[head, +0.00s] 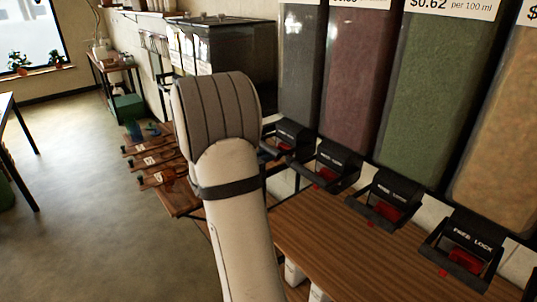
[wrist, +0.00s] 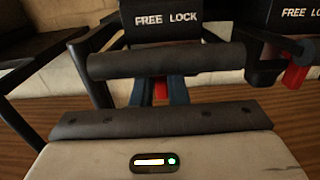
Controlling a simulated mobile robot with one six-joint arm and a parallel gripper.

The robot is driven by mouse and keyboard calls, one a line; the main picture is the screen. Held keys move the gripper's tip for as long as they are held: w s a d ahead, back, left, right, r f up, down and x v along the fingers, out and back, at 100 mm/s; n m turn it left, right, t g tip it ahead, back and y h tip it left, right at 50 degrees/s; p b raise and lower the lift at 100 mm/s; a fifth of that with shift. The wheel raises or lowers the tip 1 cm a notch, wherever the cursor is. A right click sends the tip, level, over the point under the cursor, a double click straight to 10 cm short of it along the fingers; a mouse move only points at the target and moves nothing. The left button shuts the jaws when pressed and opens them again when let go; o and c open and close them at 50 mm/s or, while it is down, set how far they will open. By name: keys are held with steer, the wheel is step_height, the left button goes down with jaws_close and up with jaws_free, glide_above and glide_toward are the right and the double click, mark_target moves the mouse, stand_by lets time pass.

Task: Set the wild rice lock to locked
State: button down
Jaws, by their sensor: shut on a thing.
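In the wrist view a black dispenser front (wrist: 166,22) reads "FREE LOCK", with a dark handle bar (wrist: 165,61) across it. Below the bar, the two blue fingers of my gripper (wrist: 160,92) are closed on either side of a small red lock tab (wrist: 160,88). The tab's position between "FREE" and "LOCK" is hard to tell. In the head view my arm hides the gripper; the leftmost visible dispenser (head: 286,138) sits just right of the arm, under a dark-filled bin (head: 301,60). No product name is readable, so I cannot confirm which bin holds wild rice.
Neighbouring dispensers (head: 335,165) with red tabs run to the right, under bins with reddish, green (head: 432,85) and tan contents. One neighbour's red tab (wrist: 296,76) is close on the right in the wrist view. A wooden shelf (head: 330,245) lies below. Open floor (head: 90,200) is at left.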

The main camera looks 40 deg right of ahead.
stand_by(0.4)
steer(key=shift+s+a+f+b, duration=0.15)
steer(key=shift+s+b, duration=0.3)
steer(key=shift+s, duration=0.75)
steer(key=c, duration=1.5)
jaws_free()
steer(key=shift+s, duration=0.15)
steer(key=shift+o, duration=0.3)
